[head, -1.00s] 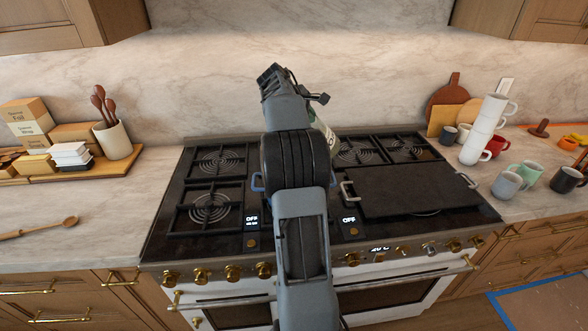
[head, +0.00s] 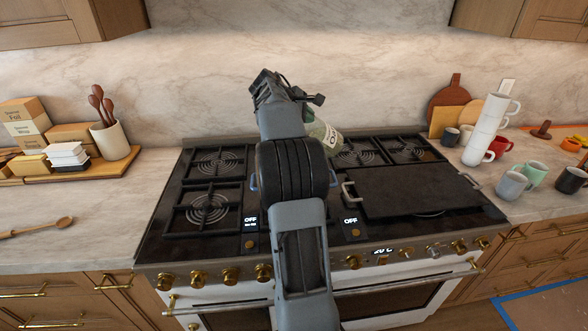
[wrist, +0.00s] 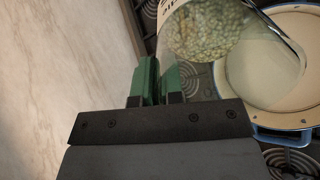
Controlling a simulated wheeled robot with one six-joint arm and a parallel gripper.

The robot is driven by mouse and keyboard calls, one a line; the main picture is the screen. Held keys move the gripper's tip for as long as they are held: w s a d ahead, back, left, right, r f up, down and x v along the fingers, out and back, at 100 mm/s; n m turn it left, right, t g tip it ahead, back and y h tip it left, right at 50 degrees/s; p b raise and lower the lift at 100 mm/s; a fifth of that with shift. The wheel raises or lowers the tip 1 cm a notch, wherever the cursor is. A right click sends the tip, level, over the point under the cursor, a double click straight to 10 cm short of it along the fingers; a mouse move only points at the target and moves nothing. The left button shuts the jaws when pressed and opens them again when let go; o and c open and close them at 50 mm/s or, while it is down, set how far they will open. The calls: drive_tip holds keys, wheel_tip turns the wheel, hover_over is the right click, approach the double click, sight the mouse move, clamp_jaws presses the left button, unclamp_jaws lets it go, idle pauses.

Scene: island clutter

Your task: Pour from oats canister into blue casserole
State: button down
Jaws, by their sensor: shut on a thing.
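The oats canister (head: 324,136) is a clear jar with a white label, tilted above the stove in the head view. In the wrist view the canister (wrist: 205,38) holds pale, grainy oats, and its clear end overlaps the casserole's cream interior. My gripper (wrist: 158,78) has green fingers shut on the canister's side. The blue casserole (wrist: 288,138) has a blue outside and a cream inside; its near rim and handle show. In the head view my arm hides most of the casserole, with only a bit of its blue handle (head: 253,182) visible. I see no falling oats.
The casserole sits among black burner grates (head: 208,207). A dark griddle (head: 412,188) covers the stove's right front. Stacked white mugs (head: 485,130) and other mugs stand on the right counter. A utensil crock (head: 111,139) and boxes stand left. The marble wall (head: 215,75) is close behind.

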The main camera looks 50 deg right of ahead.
idle(0.3)
drive_tip(key=b, duration=0.1)
drive_tip(key=f+h+b, duration=0.1)
drive_tip(key=shift+w+a+b, duration=0.1)
drive_tip(key=shift+a+b, duration=0.15)
drive_tip(key=shift+b, duration=0.15)
drive_tip(key=shift+a+r+h+b, duration=0.15)
drive_tip(key=shift+h+b, duration=0.15)
drive_tip(key=shift+b, duration=0.2)
drive_tip(key=shift+f, duration=0.2)
drive_tip(key=h+b, duration=0.1)
drive_tip(key=b, duration=0.1)
drive_tip(key=shift+a+f+b, duration=0.25)
drive_tip(key=shift+f+b, duration=0.25)
drive_tip(key=shift+b, duration=0.2)
drive_tip(key=shift+w+a+g+h+b, duration=0.1)
drive_tip(key=shift+a+g+h+b, duration=0.05)
drive_tip(key=shift+g+h+b, duration=0.15)
